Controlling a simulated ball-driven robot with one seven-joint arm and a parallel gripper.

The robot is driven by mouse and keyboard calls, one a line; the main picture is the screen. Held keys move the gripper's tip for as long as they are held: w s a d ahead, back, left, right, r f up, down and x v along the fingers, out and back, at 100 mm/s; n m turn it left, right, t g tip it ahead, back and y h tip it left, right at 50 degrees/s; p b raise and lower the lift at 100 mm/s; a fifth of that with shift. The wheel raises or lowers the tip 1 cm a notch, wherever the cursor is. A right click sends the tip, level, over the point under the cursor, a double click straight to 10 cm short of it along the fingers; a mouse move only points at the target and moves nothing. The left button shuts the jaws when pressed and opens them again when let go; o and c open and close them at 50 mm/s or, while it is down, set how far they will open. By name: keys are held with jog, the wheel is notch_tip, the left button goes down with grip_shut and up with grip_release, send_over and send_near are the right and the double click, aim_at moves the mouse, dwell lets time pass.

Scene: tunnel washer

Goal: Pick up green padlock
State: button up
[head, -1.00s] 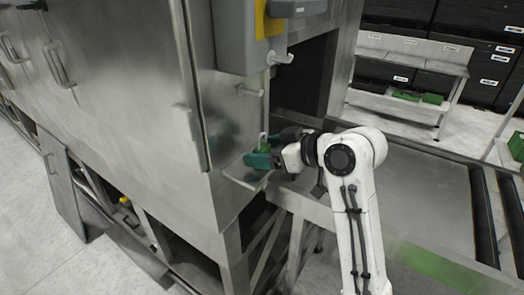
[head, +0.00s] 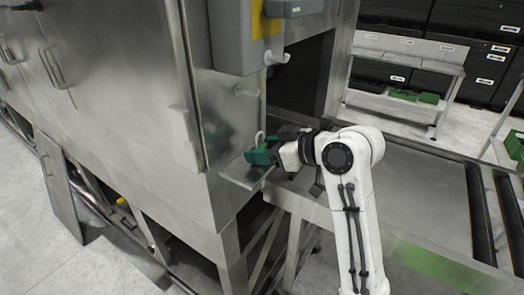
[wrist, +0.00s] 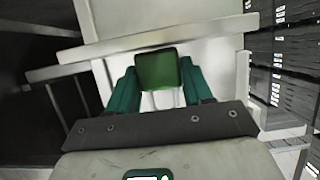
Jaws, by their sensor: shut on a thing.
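The green padlock (head: 263,145) is at a small metal ledge (head: 240,173) on the washer's corner, its pale shackle pointing up in the head view. My gripper (head: 259,157), with teal fingers, is shut on it and partly hides its body. In the wrist view the padlock's dark green body (wrist: 157,69) sits between the two fingertips (wrist: 156,80). I cannot tell whether the padlock still touches the ledge.
A grey control box (head: 242,38) with a yellow panel and pale hooks (head: 246,91) are above my gripper. The steel washer wall (head: 150,110) is close on the left. A metal table (head: 425,200) lies to the right, and a shelf with green bins (head: 403,95) stands behind.

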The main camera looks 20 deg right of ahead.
aim_at(263, 147)
notch_tip(263, 147, up, 3)
jog(key=shift+r+b, duration=0.15)
jog(key=shift+b, duration=0.35)
jog(key=s+a+r+b, duration=0.4)
jog(key=s+r+b, duration=0.2)
jog(key=s+r, duration=0.3)
jog(key=s, duration=0.4)
jog(key=shift+s+a+r, duration=0.15)
jog(key=shift+a+r, duration=0.05)
jog(key=shift+r, duration=0.1)
